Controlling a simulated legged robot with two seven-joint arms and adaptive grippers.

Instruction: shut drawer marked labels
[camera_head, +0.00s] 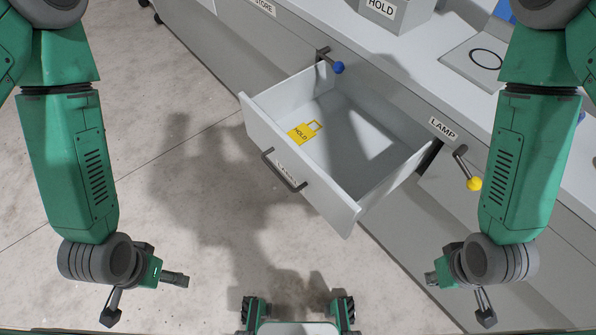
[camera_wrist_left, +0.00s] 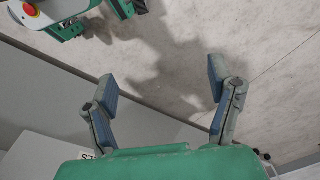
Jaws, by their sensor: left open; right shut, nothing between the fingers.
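A grey drawer (camera_head: 345,206) stands pulled open from the counter in the head view. Its front label is partly covered by its dark bar handle (camera_head: 283,170), so I cannot read it fully. A yellow padlock-shaped tag marked HOLD (camera_head: 299,134) lies inside the drawer. My left gripper (camera_head: 176,279) is open and empty, left of and nearer than the drawer front, apart from the handle. In the left wrist view its fingers (camera_wrist_left: 162,80) are spread, with bare floor between them. My right gripper (camera_head: 432,280) is shut and empty, right of the drawer.
A lever with a blue knob (camera_head: 338,67) sits by the drawer's far corner. A lever with a yellow knob (camera_head: 474,183) is below the LAMP label (camera_head: 443,128). A grey box marked HOLD (camera_head: 395,14) stands on the counter. The floor before the drawer is clear.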

